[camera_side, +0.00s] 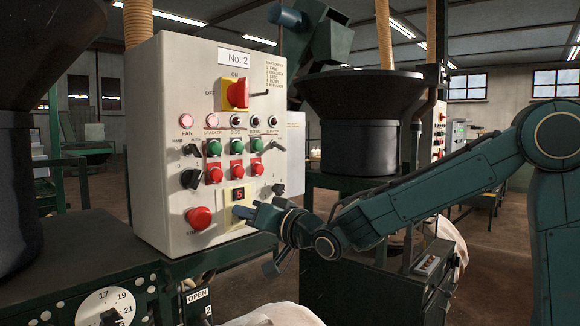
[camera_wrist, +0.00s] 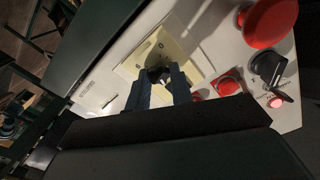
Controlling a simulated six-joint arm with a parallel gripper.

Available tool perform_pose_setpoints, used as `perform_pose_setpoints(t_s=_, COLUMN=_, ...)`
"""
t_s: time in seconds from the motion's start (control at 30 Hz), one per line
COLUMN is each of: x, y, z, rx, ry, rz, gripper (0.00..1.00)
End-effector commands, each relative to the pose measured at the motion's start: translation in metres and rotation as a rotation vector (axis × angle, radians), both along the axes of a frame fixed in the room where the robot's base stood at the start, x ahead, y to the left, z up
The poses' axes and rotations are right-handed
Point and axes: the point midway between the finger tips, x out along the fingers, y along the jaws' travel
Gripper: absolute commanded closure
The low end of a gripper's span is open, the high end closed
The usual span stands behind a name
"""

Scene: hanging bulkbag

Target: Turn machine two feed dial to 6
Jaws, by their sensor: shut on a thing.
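The machine two panel is a pale box labelled "No. 2" (camera_side: 238,58). The feed dial sits on a yellow plate (camera_side: 229,196) low on its front, under a small dark display (camera_side: 238,194) with a red 5. My gripper (camera_side: 241,212) is at the plate, just below the display. The wrist view shows the yellow plate (camera_wrist: 181,41) and the dark dial knob (camera_wrist: 155,73) between the two fingers of my gripper (camera_wrist: 159,79). It is shut on the knob. The fingers hide much of the knob, so its pointer cannot be read.
A red emergency button (camera_side: 199,218) stands left of the dial; it is large in the wrist view (camera_wrist: 268,22). A black selector (camera_side: 190,179) and red push buttons (camera_side: 236,171) are above. A dark hopper (camera_side: 360,95) stands at right. A white dial (camera_side: 104,307) shows at lower left.

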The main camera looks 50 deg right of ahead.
Motion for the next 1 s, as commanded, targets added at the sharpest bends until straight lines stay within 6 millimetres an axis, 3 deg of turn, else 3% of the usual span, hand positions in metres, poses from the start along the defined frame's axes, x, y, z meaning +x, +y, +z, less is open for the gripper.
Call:
perform_pose_setpoints(t_s=0.63, x=-0.0002, y=-0.0001, z=-0.0007, rx=0.077, ry=0.001, rz=0.0, gripper=1.0)
perform_pose_setpoints(t_s=0.67, x=-0.0002, y=-0.0001, z=-0.0007, rx=0.077, ry=0.001, rz=0.0, gripper=0.76)
perform_pose_setpoints(t_s=0.77, x=-0.0002, y=-0.0001, z=-0.0007, rx=0.077, ry=0.001, rz=0.0, gripper=0.56)
perform_pose_setpoints(t_s=1.0, x=-0.0001, y=-0.0001, z=-0.0004, rx=0.076, ry=0.001, rz=0.0, gripper=0.56)
